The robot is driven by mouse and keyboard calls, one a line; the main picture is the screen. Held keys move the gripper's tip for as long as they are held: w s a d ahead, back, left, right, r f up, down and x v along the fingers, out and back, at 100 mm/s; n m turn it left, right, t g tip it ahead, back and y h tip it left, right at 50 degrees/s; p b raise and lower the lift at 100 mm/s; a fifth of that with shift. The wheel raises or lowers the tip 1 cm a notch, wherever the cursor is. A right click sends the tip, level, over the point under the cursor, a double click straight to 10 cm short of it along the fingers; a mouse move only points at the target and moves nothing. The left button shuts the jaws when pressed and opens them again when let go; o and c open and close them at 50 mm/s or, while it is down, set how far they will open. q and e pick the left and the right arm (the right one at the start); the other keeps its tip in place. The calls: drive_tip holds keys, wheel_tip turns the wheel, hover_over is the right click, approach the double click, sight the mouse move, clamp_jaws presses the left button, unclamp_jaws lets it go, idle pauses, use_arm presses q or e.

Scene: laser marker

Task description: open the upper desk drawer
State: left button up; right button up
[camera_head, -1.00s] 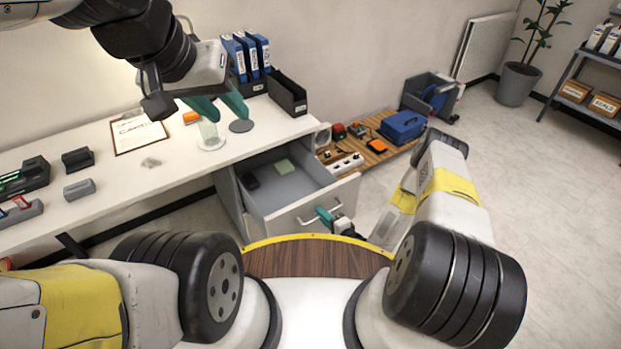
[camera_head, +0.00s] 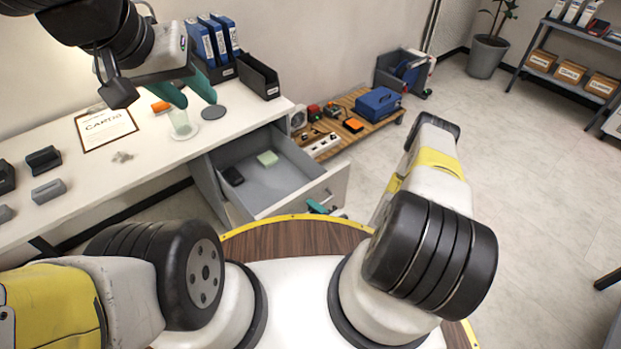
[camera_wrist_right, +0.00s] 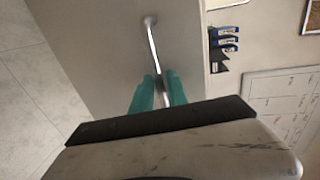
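The upper desk drawer (camera_head: 296,199) is pulled well out of the white desk in the head view. Its inside shows a dark object (camera_head: 232,176) and a pale green block (camera_head: 267,158).
The desk top (camera_head: 110,185) bears a framed card (camera_head: 105,128), grey blocks (camera_head: 48,190), blue binders (camera_head: 212,40) and a black tray (camera_head: 258,76). A low wooden platform (camera_head: 352,108) with tools and a blue box (camera_head: 378,102) stands right of the drawer.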

drive_tip(key=v, duration=0.7)
drive_tip(key=shift+s+d, duration=0.25)
drive_tip(key=shift+s, duration=0.05)
drive_tip(key=shift+r, duration=0.1)
idle(0.3)
